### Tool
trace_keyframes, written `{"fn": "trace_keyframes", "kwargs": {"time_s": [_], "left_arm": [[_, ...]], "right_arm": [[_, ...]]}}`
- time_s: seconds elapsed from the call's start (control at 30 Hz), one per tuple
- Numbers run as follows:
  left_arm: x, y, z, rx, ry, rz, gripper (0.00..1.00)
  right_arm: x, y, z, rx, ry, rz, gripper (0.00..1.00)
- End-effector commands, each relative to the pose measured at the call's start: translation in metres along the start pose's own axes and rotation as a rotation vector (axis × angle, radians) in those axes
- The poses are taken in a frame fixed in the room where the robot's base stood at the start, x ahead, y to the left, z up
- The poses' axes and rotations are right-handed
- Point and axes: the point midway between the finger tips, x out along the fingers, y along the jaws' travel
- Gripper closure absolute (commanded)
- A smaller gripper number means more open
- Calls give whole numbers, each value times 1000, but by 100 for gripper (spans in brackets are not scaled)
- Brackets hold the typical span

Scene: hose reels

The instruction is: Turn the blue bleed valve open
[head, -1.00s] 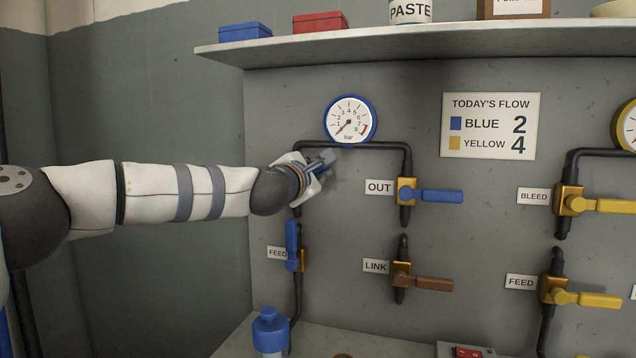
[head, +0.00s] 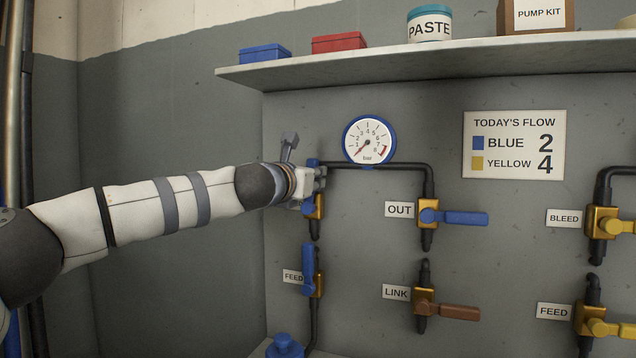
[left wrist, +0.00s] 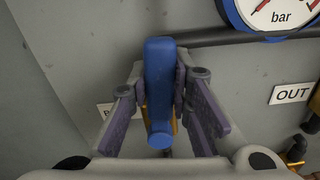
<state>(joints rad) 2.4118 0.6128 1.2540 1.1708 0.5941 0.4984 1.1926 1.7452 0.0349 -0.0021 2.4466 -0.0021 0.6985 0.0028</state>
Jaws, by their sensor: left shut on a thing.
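The blue bleed valve handle (left wrist: 158,85) stands upright in the left wrist view, between the two fingers of my left gripper (left wrist: 160,98). In the head view my left gripper (head: 312,182) is at the upper left valve and covers most of its handle. The handle's blue top (head: 313,163) and the brass valve body (head: 317,208) show around it. The gripper is shut on the handle. The valve's label (left wrist: 105,111) is mostly hidden behind a finger. My right gripper is not in view.
The blue-rimmed gauge (head: 369,140) hangs just right of the gripper, its needle at the low end. The blue feed valve handle (head: 308,270) stands upright below. The blue out handle (head: 460,218) and brown link handle (head: 452,311) point right. A shelf (head: 430,73) runs above.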

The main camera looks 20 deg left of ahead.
Motion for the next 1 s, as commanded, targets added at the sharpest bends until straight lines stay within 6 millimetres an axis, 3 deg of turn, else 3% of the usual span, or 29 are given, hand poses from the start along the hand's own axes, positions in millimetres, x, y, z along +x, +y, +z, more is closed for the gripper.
{"fn": "trace_keyframes", "kwargs": {"time_s": [0.3,0.87,0.9,0.97,1.0], "left_arm": [[0,8,-1,-115,0,2,100],[0,10,-1,-141,0,2,100],[0,10,-1,-141,0,2,75],[0,10,-1,-140,0,1,61],[0,10,-1,-140,0,1,60]], "right_arm": [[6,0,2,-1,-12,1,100],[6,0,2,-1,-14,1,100],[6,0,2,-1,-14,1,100],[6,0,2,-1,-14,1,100],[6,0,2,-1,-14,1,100]]}}
